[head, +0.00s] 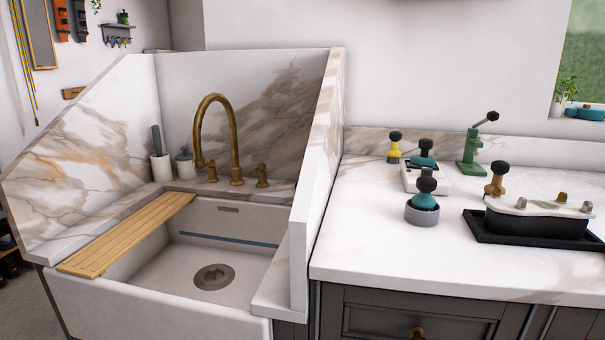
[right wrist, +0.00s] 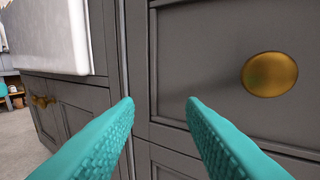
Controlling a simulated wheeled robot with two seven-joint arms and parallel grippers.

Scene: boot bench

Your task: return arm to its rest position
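Neither of my grippers shows in the head view. In the right wrist view my right gripper (right wrist: 160,105) has its two teal ribbed fingers spread apart with nothing between them. It points at the grey cabinet front, left of a round brass knob (right wrist: 269,74) on a drawer (right wrist: 215,45). The fingers look apart from the knob. My left gripper is in neither view.
A marble counter (head: 400,255) holds several knob-topped tools, a green press (head: 469,150) and a black tray (head: 500,235).

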